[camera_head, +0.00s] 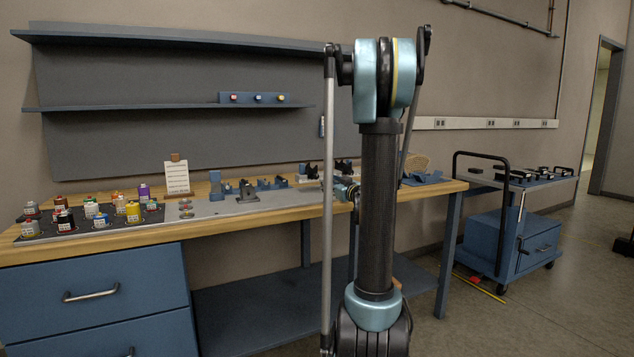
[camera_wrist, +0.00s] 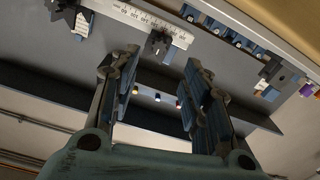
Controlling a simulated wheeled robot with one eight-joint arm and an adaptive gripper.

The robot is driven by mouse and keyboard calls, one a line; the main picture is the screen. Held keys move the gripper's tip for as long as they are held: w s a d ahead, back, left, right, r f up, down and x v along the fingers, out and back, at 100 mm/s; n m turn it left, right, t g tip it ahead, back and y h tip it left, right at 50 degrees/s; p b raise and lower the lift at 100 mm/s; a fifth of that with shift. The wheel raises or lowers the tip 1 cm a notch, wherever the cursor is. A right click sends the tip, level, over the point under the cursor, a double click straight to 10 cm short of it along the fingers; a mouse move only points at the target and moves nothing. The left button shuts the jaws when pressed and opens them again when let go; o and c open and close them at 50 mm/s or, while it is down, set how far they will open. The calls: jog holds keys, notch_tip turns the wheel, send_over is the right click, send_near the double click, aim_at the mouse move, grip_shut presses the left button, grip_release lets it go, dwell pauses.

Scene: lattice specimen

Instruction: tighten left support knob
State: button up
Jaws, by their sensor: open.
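My gripper (camera_wrist: 160,62) is open and empty in the wrist view, with one finger on each side. A black lobed knob (camera_wrist: 158,42) shows beyond the fingertips, beside a white ruler scale (camera_wrist: 135,18), and looks apart from both fingers. A second dark knob-like part (camera_wrist: 68,10) is at the top left. The wrist view is inverted, and I cannot tell for certain which knob is the left support's. In the head view, a dark support (camera_head: 248,191) stands on the grey plate (camera_head: 222,207). My arm hides part of the bench there, and the fingers are not clear.
A black tray (camera_head: 100,230) of coloured containers is at the bench's left, near a white card (camera_head: 177,177). A shelf board (camera_head: 180,107) crosses the wall. A blue cart (camera_head: 512,235) stands at right.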

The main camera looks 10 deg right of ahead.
aim_at(317, 177)
jog(key=x, duration=1.1)
jog(key=shift+w+a, duration=0.1)
jog(key=shift+w, duration=0.05)
